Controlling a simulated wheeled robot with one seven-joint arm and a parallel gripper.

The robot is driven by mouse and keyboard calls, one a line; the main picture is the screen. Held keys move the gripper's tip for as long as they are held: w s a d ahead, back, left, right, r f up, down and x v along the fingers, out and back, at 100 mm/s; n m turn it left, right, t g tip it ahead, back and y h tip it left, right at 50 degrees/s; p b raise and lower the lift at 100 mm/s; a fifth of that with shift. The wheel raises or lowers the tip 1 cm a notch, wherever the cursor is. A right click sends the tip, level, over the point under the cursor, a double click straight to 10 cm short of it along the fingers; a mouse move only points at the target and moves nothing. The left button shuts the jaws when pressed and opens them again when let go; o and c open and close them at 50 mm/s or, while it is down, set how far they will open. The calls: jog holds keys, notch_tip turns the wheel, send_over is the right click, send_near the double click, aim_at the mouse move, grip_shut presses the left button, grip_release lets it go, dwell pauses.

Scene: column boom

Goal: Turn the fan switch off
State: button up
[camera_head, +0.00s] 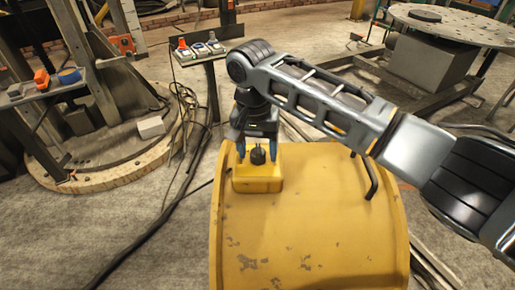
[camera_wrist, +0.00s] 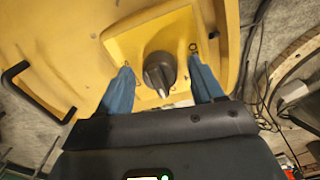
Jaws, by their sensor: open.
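The fan switch is a dark rotary knob (camera_head: 257,155) on a yellow box (camera_head: 258,184) at the far left end of the large yellow drum. In the wrist view the knob (camera_wrist: 158,70) sits near the middle of the yellow plate, and its grey grip points toward the bottom of the picture. A small round mark shows on the plate to the knob's upper right. My gripper (camera_head: 257,149) is open, pointing down over the box. Its blue fingers stand on either side of the knob, with gaps visible in the wrist view (camera_wrist: 160,64). I cannot tell exact fingertip height.
A black bent handle (camera_head: 371,178) sticks up from the drum's right side. Black cables (camera_head: 165,215) run over the floor at left. A small stand with a control panel (camera_head: 200,50) is behind. A round metal table (camera_head: 452,24) is at back right.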

jog(key=shift+f, duration=0.1)
jog(key=c, duration=1.1)
jog(key=shift+o, duration=0.2)
